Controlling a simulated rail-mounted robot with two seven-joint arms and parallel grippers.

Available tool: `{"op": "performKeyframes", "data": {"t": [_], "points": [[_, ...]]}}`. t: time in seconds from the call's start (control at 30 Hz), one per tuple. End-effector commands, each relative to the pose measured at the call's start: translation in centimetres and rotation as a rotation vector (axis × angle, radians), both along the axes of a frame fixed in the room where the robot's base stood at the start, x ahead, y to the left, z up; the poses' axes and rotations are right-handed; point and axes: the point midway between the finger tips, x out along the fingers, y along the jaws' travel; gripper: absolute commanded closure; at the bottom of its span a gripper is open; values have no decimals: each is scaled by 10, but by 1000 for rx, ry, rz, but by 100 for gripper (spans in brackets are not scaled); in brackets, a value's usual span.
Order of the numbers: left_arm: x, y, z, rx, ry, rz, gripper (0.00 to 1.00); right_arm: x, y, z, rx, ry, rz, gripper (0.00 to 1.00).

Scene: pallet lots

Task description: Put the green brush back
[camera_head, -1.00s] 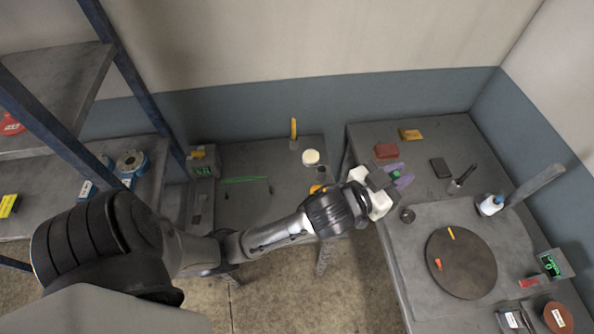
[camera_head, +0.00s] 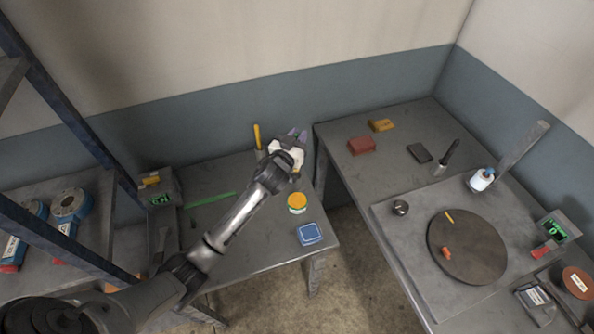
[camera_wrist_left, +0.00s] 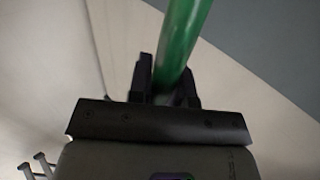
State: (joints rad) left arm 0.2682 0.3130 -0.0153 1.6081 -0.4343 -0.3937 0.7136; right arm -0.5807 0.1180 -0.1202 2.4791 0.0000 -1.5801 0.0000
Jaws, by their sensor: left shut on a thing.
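My left gripper (camera_head: 296,139) is shut on the green brush, whose green handle (camera_wrist_left: 182,40) stands up between the fingers in the left wrist view. The handle leans slightly to the right there, and its lower end is hidden by the gripper. In the head view the gripper is over the back right part of the left table (camera_head: 255,235), and the brush is mostly hidden by the hand. My right gripper is not in view.
A yellow upright stick (camera_head: 257,138) stands beside the gripper. A green strip (camera_head: 210,198), an orange-topped jar (camera_head: 297,202) and a blue box (camera_head: 311,234) are on the left table. The right table bears a dark turntable (camera_head: 480,260), a red block (camera_head: 361,145) and a white bottle (camera_head: 481,180).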

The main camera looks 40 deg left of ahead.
Motion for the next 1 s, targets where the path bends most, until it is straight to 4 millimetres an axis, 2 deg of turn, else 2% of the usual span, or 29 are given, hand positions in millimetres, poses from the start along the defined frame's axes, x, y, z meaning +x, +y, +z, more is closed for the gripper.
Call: {"op": "performKeyframes", "data": {"t": [0.03, 0.1, 0.23, 0.47, 0.7, 1.0], "points": [[0, 0, -12, -3, 2, 1, 100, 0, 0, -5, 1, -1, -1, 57], [0, 0, -22, -2, 1, 1, 100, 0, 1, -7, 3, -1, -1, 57], [0, 0, -35, -2, 0, 0, 100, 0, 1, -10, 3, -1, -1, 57], [0, -1, -46, -1, 0, 0, 100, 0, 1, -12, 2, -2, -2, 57], [0, -1, -75, -1, 2, 1, 100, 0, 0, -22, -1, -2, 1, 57], [0, -1, -77, -1, 0, -1, 100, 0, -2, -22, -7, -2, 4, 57]]}}
